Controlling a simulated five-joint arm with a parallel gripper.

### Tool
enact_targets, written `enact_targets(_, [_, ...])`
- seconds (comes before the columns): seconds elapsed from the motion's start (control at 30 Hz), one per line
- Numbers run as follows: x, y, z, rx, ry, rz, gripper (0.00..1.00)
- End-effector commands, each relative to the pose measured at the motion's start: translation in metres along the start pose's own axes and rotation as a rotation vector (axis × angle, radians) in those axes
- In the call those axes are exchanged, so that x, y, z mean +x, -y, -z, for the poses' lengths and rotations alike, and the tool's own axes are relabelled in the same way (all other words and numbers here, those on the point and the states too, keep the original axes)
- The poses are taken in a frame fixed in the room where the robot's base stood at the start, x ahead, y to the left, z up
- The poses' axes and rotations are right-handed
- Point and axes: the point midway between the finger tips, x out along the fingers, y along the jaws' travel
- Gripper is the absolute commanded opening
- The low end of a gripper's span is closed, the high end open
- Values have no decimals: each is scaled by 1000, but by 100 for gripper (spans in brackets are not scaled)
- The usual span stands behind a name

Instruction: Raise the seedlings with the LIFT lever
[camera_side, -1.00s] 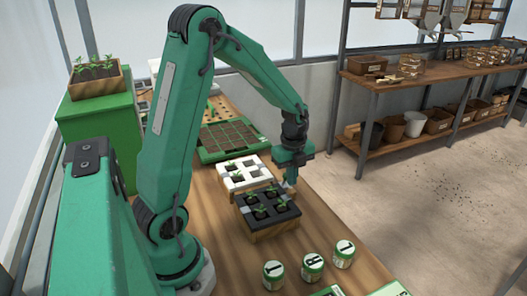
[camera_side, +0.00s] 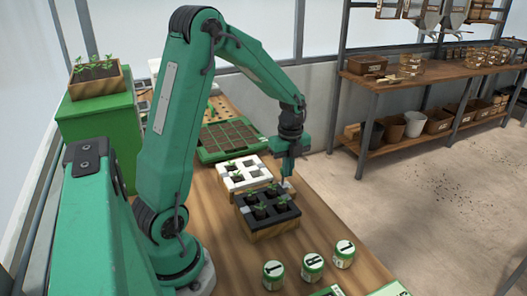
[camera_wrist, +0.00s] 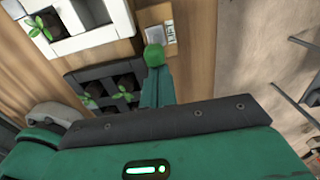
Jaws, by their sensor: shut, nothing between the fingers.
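The black tray (camera_side: 262,225) stands on a wooden box on the bench, with seedlings (camera_side: 262,206) in dark pots standing up in its holes. It also shows in the wrist view (camera_wrist: 92,72), partly hidden by my gripper. The LIFT label plate (camera_wrist: 170,33) lies to the right of the trays. A round green knob (camera_wrist: 154,55) shows beside the plate. My gripper (camera_side: 288,175) is shut and empty, just above the far right side of the black tray. Its green fingers (camera_wrist: 158,88) point at the knob; I cannot tell whether they touch it.
A white tray (camera_side: 240,181) with a few seedlings stands directly behind the black one. A green seed tray (camera_side: 226,140) lies farther back. Bench space on the right is clear.

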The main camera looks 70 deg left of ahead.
Motion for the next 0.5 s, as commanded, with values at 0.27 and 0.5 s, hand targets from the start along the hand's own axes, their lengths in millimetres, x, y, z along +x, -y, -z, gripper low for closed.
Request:
enact_targets(0.27, [-4,0,-24,-3,-2,-1,0])
enact_targets(0.5, [-3,0,-41,-3,-3,-2,0])
